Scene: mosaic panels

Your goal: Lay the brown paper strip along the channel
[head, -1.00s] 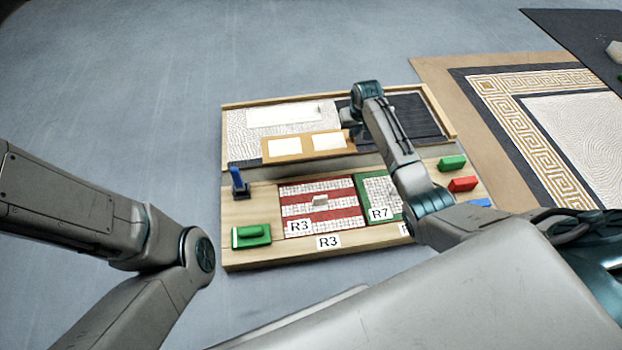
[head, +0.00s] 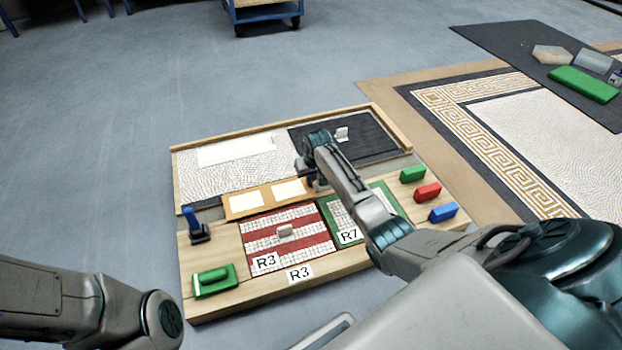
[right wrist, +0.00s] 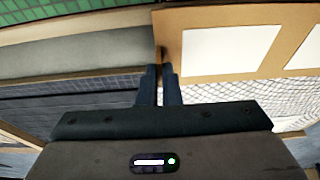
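The brown paper strip (head: 265,196), with two white rectangles on it, is over the middle-left of the grey channel (head: 404,161) between the upper and lower panels. Its right end is at my right gripper (head: 314,184). In the right wrist view the strip (right wrist: 225,70) fills the upper right, with the grey channel (right wrist: 70,61) bare to its left. My right gripper's fingers (right wrist: 161,70) are close together on the strip's end edge. I cannot tell whether the strip rests in the channel or hovers just above it. My left gripper is out of view.
The lower board holds a red-striped panel (head: 267,241) and a green-bordered panel (head: 341,211). A blue upright piece (head: 196,227), a green block (head: 213,280) and small green, red and blue blocks (head: 428,192) stand at its sides. A black slab (head: 375,150) lies above the channel.

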